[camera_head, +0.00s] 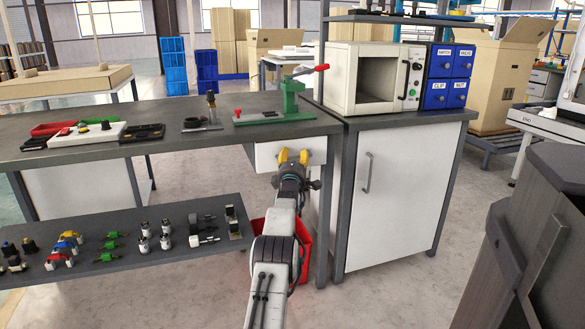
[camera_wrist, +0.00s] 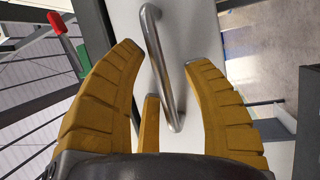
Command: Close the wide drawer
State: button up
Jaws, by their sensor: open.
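The wide drawer (camera_head: 264,156) has a white front and sits under the right end of the dark workbench top. I cannot tell how far it stands out. Its silver bar handle (camera_wrist: 157,55) shows in the wrist view against the white front (camera_wrist: 200,25). My gripper (camera_head: 293,155) is at the drawer front and hides the handle in the head view. In the wrist view my yellow fingers (camera_wrist: 163,58) are spread apart, with the handle in the gap between them. I cannot tell whether any finger touches it.
A white cabinet (camera_head: 405,200) with a vertical handle stands close on the right, carrying a microwave (camera_head: 362,80) and blue small drawers (camera_head: 447,78). A green press (camera_head: 290,97) stands on the bench above. A red bin (camera_head: 304,250) is beside my arm. A lower shelf (camera_head: 200,250) holds several parts.

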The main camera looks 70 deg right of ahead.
jog(key=shift+a, duration=0.1)
jog(key=v, duration=1.1)
jog(key=shift+a, duration=0.35)
jog(key=shift+f, duration=0.1)
dwell(0.8)
